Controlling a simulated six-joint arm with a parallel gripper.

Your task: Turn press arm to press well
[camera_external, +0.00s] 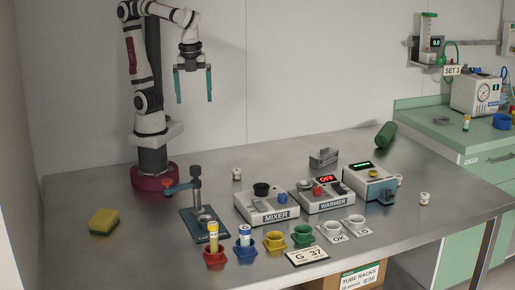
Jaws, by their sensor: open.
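The press (199,228) stands at the front left of the metal table, with a dark base plate and an upright grey post. Its press arm (182,187) sticks out to the left from the post and ends in a teal and red piece. The press well (206,216) looks like a small round grey cup on the base plate, to the right of the arm's end. My gripper (194,98) is open and empty, high above the table, with its two teal fingers pointing down. It is well above the press and apart from it.
Coloured cups, two holding tubes, stand in front, including a red cup (214,257). The mixer (267,202) and warmer (325,194) are to the right. A yellow sponge (103,221) lies at left. The table around the sponge is clear.

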